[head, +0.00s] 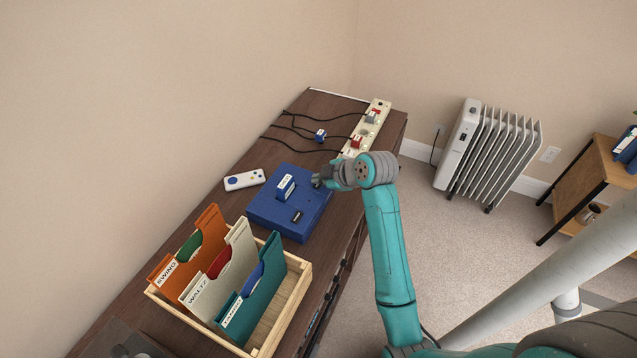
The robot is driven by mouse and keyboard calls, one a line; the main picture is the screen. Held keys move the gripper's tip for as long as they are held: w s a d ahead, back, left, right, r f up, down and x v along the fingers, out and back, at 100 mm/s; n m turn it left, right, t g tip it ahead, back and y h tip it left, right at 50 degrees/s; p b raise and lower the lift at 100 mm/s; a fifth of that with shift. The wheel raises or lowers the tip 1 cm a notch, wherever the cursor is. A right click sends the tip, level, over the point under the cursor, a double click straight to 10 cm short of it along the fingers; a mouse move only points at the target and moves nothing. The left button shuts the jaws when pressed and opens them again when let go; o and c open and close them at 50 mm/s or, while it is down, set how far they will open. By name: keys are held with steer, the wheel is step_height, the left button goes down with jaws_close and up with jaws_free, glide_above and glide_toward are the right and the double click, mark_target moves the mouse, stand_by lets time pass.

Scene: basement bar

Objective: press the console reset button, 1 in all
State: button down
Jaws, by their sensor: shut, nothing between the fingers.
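A blue console (268,213) lies flat on the dark wooden cabinet top. A blue cartridge with a white label (285,187) stands upright in it. A small dark part (297,216) shows on its top near the front; I cannot tell whether this is the reset button. My gripper (317,181) is shut and empty at the console's right rear corner, beside the cartridge. My gripper hides part of that corner, and I cannot tell whether its fingertips touch the console.
A wooden crate (291,310) with orange, cream and teal sleeves stands in front of the console. A white remote (244,179) lies to the left. A power strip (379,108) and black cables with a blue plug (320,135) lie behind. A radiator (487,150) stands right.

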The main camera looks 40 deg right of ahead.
steer(key=shift+r, duration=0.7)
steer(key=shift+r, duration=0.1)
steer(key=shift+r, duration=2.4)
